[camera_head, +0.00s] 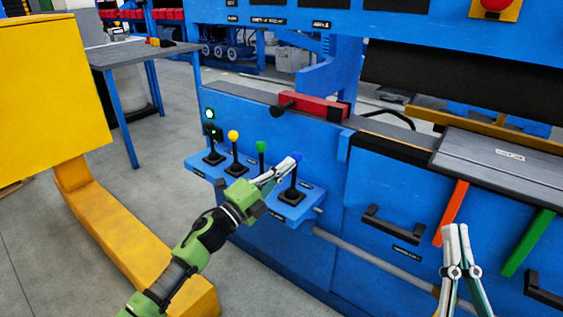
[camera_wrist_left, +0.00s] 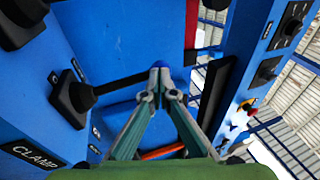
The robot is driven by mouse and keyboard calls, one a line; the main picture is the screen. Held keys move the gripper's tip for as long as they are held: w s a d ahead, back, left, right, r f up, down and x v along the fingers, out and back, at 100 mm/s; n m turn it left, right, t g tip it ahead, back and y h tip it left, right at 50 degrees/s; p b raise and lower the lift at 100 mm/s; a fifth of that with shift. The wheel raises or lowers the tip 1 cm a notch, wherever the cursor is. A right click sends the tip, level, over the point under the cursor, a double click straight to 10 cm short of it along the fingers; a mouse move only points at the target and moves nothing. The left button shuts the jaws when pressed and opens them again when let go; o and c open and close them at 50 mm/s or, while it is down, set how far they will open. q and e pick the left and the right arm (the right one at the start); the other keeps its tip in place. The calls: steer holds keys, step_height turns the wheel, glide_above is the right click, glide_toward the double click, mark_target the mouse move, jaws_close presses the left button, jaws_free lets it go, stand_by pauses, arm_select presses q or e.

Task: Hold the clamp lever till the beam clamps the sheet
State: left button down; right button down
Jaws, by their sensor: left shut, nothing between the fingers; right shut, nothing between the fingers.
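The clamp lever (camera_head: 291,186) is the rightmost of several levers on a blue shelf, with a blue knob (camera_head: 296,157). My left gripper (camera_head: 292,162) is shut and empty, its tips at that knob; whether they press it I cannot tell. In the left wrist view the blue knob (camera_wrist_left: 160,64) sits right at the fingertips, and the black lever base (camera_wrist_left: 75,98) stands next to a CLAMP label (camera_wrist_left: 33,154). My right gripper (camera_head: 455,228) is shut and empty before the machine's front. A grey flat plate (camera_head: 490,165) lies on the machine at right; I cannot tell whether it is the sheet. The beam is not clearly identifiable.
Levers with yellow (camera_head: 233,135) and green (camera_head: 261,147) knobs stand left of the clamp lever. A yellow panel (camera_head: 50,95) stands at left. An orange bar (camera_head: 451,212) and black handles (camera_head: 391,229) are on the front.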

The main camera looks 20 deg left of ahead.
arm_select(q)
steer(key=shift+w+d+g+p, duration=0.15)
steer(key=shift+w+g+p, duration=0.15)
steer(key=shift+p, duration=0.55)
arm_select(e)
steer(key=w+f+g+h, duration=0.2)
steer(key=f+g, duration=0.3)
steer(key=f, duration=0.4)
steer(key=shift+w+f+g, duration=0.4)
steer(key=shift+w, duration=0.5)
arm_select(q)
steer(key=shift+s, duration=0.1)
arm_select(e)
steer(key=shift+d, duration=0.1)
